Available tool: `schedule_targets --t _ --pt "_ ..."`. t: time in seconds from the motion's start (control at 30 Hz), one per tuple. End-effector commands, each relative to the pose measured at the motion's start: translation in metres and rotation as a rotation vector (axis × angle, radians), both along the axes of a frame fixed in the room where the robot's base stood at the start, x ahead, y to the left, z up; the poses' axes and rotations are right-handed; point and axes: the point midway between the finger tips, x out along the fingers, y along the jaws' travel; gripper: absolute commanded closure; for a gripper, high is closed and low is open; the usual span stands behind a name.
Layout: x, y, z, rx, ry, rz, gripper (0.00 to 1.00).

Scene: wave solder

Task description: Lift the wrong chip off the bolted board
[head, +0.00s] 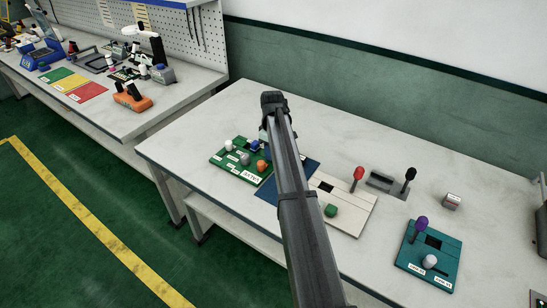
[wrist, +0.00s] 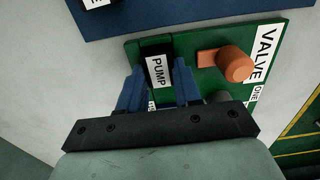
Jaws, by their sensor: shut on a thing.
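The green board (head: 218,159) lies on the bench left of my arm; its large label reads VALVE in the wrist view. It bears an orange knob (head: 262,165), which also shows in the wrist view (wrist: 235,64), and pale and grey knobs. A black chip labelled PUMP (wrist: 158,47) is at the board's edge. My gripper (wrist: 161,75) has its blue fingers on both sides of this chip and is shut on it. I cannot tell whether the chip is seated or slightly raised. My arm hides part of the board's right side in the head view.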

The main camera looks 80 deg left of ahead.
Motion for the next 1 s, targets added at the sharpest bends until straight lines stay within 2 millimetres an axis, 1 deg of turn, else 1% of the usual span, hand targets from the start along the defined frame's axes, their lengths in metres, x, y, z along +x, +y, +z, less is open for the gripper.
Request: schedule_targets --t 0.03,0.1,0.4,0.53,0.67,0.8,1.0 --pt "0.000 0.000 0.000 0.000 0.000 0.000 0.94" --pt "0.000 0.000 0.000 0.000 0.000 0.000 1.00" --pt "0.000 0.000 0.001 0.000 0.000 0.000 1.00" --pt "0.000 0.000 0.007 0.001 0.000 0.000 1.00" --pt "0.000 0.000 0.025 0.001 0.000 0.000 1.00" --pt "0.000 0.001 0.051 0.003 0.000 0.000 1.00" --pt "0.000 0.001 0.082 0.001 0.000 0.000 1.00"
